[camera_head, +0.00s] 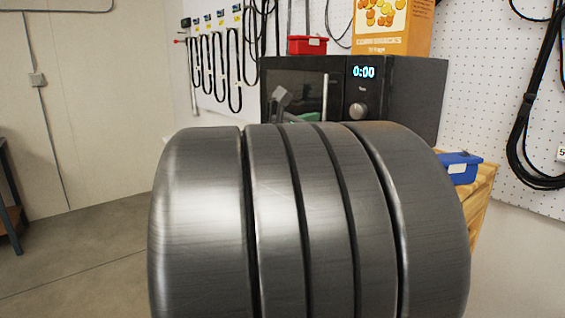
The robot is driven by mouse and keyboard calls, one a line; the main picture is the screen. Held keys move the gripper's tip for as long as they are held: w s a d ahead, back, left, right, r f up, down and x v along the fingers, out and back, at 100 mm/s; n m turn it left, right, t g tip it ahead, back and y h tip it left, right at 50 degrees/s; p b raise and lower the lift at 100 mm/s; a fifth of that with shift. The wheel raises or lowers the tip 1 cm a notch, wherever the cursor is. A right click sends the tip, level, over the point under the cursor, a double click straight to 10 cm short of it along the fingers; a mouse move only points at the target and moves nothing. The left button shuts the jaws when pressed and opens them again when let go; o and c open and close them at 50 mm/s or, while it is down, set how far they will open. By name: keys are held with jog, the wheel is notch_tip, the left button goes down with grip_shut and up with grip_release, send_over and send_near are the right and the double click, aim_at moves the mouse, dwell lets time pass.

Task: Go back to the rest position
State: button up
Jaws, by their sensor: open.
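My gripper is not in view. A large, dark grey ribbed metal body fills the lower middle of the head view, very close to the camera. It hides whatever lies behind it. A black microwave (405,92) stands behind it, with its clock showing 0:00. A small grey angled shape (281,100) and a bit of green show in front of or reflected in the microwave door; I cannot tell which.
A red bin (307,45) and an orange food box (392,40) sit on the microwave. A blue bin (460,168) rests on the wooden bench (484,190). Black cables (530,140) hang on pegboard. Floor (90,265) is open at left; a dark table (12,205) stands at the left edge.

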aim_at(354, 111)
jog(key=p+x, duration=0.1)
jog(key=x, duration=0.9)
jog(key=shift+d, duration=0.1)
jog(key=b+v, duration=0.1)
jog(key=v, duration=1.3)
jog(key=p+x, duration=0.1)
jog(key=x, duration=1.3)
jog(key=shift+w+f+m+b, duration=0.2)
jog(key=shift+m+b, duration=0.2)
jog(key=shift+b, duration=0.05)
jog(key=shift+s+r+m+b, duration=0.1)
jog(key=shift+m+b, duration=0.4)
jog(key=shift+m, duration=0.6)
jog(key=m+h+b, duration=0.1)
jog(key=m, duration=0.5)
jog(key=shift+g+b, duration=0.4)
jog(key=m, duration=0.4)
jog(key=m+g, duration=0.1)
jog(key=m, duration=0.1)
jog(key=shift+a+r, duration=0.2)
jog(key=shift+r, duration=0.05)
jog(key=shift+m, duration=1.9)
